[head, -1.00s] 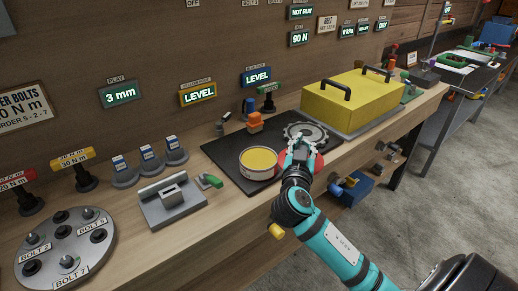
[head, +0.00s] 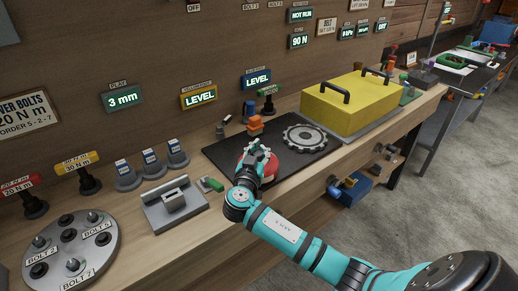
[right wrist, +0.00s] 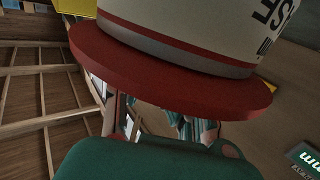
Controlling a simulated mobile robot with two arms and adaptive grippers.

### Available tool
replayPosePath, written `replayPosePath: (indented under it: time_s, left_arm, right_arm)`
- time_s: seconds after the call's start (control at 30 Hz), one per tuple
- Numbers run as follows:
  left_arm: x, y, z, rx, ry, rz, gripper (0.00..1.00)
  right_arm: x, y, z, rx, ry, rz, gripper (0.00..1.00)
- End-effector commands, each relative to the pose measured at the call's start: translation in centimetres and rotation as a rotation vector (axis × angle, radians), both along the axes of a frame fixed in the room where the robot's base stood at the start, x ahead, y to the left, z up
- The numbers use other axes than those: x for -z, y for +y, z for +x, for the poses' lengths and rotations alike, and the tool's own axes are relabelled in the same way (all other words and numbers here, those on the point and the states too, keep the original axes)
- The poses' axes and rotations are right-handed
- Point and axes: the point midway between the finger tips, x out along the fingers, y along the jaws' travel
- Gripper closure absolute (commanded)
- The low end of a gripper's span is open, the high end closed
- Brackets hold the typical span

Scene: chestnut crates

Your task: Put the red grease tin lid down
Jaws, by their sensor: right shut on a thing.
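My right gripper (head: 257,153) is shut on the red grease tin lid (head: 270,169). It holds the lid over the place of the grease tin on the dark mat (head: 228,152). The gripper and lid hide the tin in the head view. In the right wrist view the red lid (right wrist: 165,78) lies across the picture, against or very close to the white lettered wall of the tin (right wrist: 205,32). I cannot tell whether the lid is fully seated. My left gripper is not in view.
A toothed metal disc (head: 304,138) lies on the mat to the right of the lid. An orange part (head: 255,125) stands behind. A grey fixture (head: 175,203) is to the left, and a yellow box with black handles (head: 350,103) is to the right.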

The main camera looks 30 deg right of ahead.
Motion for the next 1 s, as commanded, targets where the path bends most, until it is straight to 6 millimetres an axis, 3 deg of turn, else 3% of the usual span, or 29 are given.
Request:
replayPosePath:
  time_s: [0.3, 0.33, 0.6, 0.87, 1.0]
  left_arm:
    - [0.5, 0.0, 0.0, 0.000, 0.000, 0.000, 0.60]
    - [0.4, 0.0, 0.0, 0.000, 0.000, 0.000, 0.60]
    - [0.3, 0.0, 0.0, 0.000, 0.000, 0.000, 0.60]
    - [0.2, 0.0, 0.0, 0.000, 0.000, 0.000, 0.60]
    - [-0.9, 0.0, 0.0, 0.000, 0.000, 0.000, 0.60]
  right_arm:
    - [0.3, 0.0, 0.0, -0.001, -0.002, 0.001, 1.00]
    - [0.2, 0.0, 0.0, 0.000, -0.001, 0.001, 0.92]
    - [0.1, 0.0, 0.0, -0.001, -0.001, 0.001, 0.59]
    - [0.1, 0.0, 0.0, -0.001, -0.001, -0.001, 0.59]
    - [-0.1, 0.0, 0.0, -0.001, 0.001, -0.004, 0.59]
